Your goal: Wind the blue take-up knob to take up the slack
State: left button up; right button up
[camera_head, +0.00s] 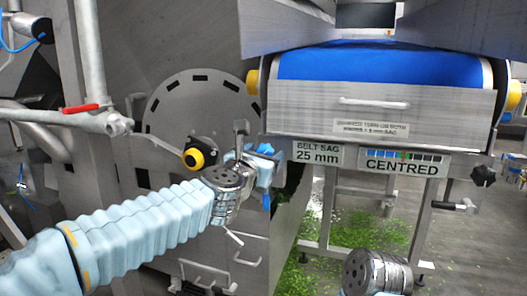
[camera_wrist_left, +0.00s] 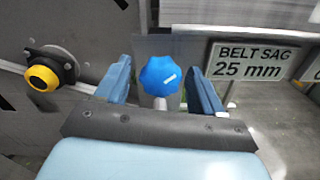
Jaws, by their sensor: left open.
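The blue take-up knob (camera_wrist_left: 160,76) is lobed, with a white mark on its face, and sits on a pale shaft in the left wrist view. My left gripper (camera_wrist_left: 161,88) is open, with one blue finger on each side of the knob and a visible gap to each. In the head view my left gripper (camera_head: 262,165) is at the left end of the conveyor, and I cannot clearly tell the knob from the blue fingers there. The belt sag sign (camera_head: 318,153) reads 25 mm.
A yellow button (camera_head: 194,158) on a black mount is left of my left gripper. The blue belt (camera_head: 380,66) runs above a grey panel with a handle. The gauge (camera_head: 402,161) reads CENTRED. A black knob (camera_head: 483,176) is at the right. Green scraps lie on the floor below.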

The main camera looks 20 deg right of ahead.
pick_arm(q)
jog(key=shift+w+d, duration=0.15)
jog(key=shift+c, duration=0.3)
jog(key=c, duration=0.9)
jog(key=shift+c, duration=0.2)
jog(key=shift+m, duration=0.5)
